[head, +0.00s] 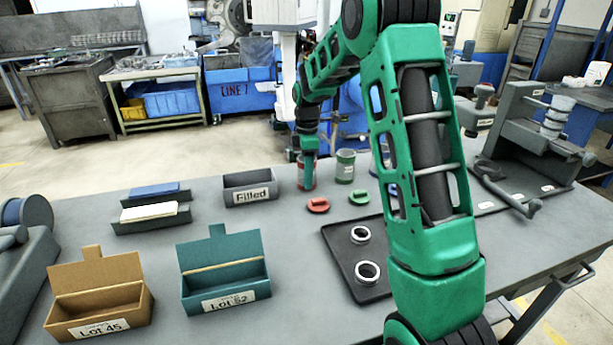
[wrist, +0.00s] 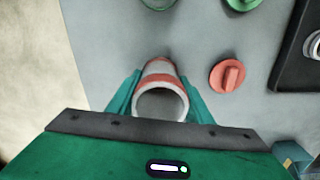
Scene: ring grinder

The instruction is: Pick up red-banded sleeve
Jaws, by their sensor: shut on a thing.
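The red-banded sleeve (wrist: 160,82) is a pale hollow cylinder with red bands, and its open end faces the wrist camera. My gripper (wrist: 160,92) has its green fingers on both sides of it, shut on it. In the head view the sleeve (head: 307,174) stands at the far side of the grey table, below my gripper (head: 306,154), which partly covers it. I cannot tell whether its bottom touches the table.
A green-banded sleeve (head: 345,167) stands just right of it. A red lid (head: 318,205) and a green lid (head: 359,198) lie nearer. A dark tray (head: 345,252) holds metal rings. A grey "Filled" bin (head: 250,194) is left; brown (head: 98,310) and teal (head: 225,283) boxes stand in front.

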